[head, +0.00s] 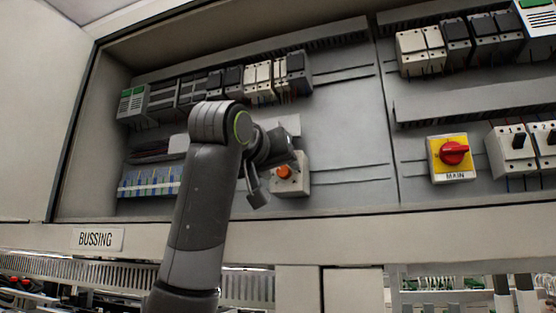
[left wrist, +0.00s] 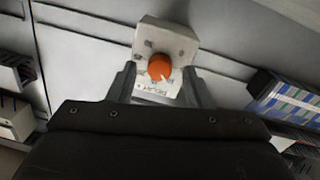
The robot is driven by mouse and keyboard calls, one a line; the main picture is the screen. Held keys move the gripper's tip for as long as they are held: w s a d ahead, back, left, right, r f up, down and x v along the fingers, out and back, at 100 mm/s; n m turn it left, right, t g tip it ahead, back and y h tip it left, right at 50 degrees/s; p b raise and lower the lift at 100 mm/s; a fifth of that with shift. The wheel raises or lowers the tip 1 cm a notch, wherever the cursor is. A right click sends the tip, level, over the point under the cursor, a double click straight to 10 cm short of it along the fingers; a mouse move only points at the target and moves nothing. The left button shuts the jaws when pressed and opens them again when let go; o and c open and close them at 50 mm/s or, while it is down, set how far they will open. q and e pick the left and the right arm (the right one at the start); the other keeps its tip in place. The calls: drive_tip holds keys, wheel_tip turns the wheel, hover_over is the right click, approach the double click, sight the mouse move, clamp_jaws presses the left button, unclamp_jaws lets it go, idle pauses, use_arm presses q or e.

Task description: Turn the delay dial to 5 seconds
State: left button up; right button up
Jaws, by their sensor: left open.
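The delay dial (head: 284,171) is an orange knob on a small pale box (head: 303,182) on the cabinet's back panel. In the left wrist view the orange dial (left wrist: 160,66) shows a light pointer mark towards its lower edge, with small lettering on the box (left wrist: 178,40) beneath it. My left gripper (head: 272,182) is in front of the box. In the left wrist view its two open fingers (left wrist: 159,82) stand on either side of the dial, apart from it as far as I can see. The scale markings are too small to read. My right gripper is not in view.
A row of modules (head: 258,78) runs above the dial. A blue-and-white terminal block (head: 148,182) sits to its left. A red MAIN switch (head: 454,153) on a yellow plate is to the right. The panel between dial and switch is mostly clear. The cabinet's lower edge (head: 330,237) runs below.

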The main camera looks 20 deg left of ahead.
use_arm(q)
drive_tip(key=shift+c, duration=0.9)
drive_tip(key=c, duration=0.8)
drive_tip(key=shift+n, duration=0.3)
drive_tip(key=n+b, duration=0.2)
drive_tip(key=n, duration=0.1)
drive_tip(key=shift+f, duration=0.15)
drive_tip(key=n+b, duration=0.2)
drive_tip(key=n, duration=0.3)
drive_tip(key=shift+n, duration=0.3)
